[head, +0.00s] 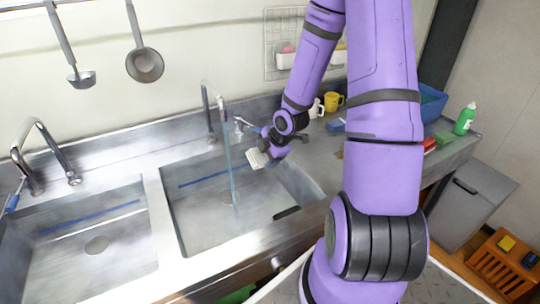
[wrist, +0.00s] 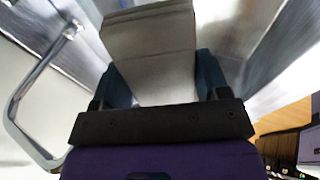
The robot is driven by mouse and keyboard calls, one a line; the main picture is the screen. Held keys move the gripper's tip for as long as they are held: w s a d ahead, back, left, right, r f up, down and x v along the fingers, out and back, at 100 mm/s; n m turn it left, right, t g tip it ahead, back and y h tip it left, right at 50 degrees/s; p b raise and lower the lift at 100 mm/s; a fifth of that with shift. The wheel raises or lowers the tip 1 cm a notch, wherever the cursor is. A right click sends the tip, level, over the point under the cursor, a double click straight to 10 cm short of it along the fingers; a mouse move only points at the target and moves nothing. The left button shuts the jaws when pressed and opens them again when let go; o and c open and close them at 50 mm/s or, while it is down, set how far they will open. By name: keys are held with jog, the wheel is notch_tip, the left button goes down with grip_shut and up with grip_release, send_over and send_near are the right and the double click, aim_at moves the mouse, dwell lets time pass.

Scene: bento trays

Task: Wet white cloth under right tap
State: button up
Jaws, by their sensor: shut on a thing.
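The white cloth (head: 256,158) is a small folded pale piece over the right basin. It also fills the middle of the wrist view (wrist: 150,45). My gripper (head: 266,150) is shut on the cloth, with the dark fingers at both sides of it in the wrist view (wrist: 160,82). The right tap (head: 208,112) stands at the back of the right basin. A thin stream of water (head: 229,165) falls from its spout into that basin. In the head view, the cloth is to the right of the stream, with a gap between them.
The right basin (head: 190,225) lies below my gripper; the left basin (head: 70,265) is empty, with the left tap (head: 40,150) behind it. A yellow mug (head: 334,101), a blue tub (head: 432,104) and a green bottle (head: 465,119) stand on the right counter. A ladle (head: 80,78) hangs on the wall.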

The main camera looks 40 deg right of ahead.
jog(key=w+a+f, duration=0.2)
jog(key=w, duration=1)
jog(key=shift+a+f, duration=0.2)
jog(key=shift+a, duration=0.1)
jog(key=shift+s, duration=0.1)
dwell(0.6)
jog(key=s+d, duration=0.1)
jog(key=s, duration=0.6)
jog(key=shift+s+d, duration=0.35)
jog(key=shift+s, duration=0.05)
dwell(0.5)
dwell(0.9)
jog(key=shift+s+d+r, duration=0.2)
jog(key=shift+s+r, duration=0.45)
jog(key=shift+s, duration=0.15)
jog(key=shift+s+d+r, duration=0.2)
jog(key=shift+s+r, duration=0.5)
jog(key=shift+s, duration=0.1)
jog(key=shift+s+d+r, duration=0.2)
jog(key=shift+s+r, duration=0.45)
jog(key=shift+s, duration=0.15)
jog(key=shift+s, duration=0.1)
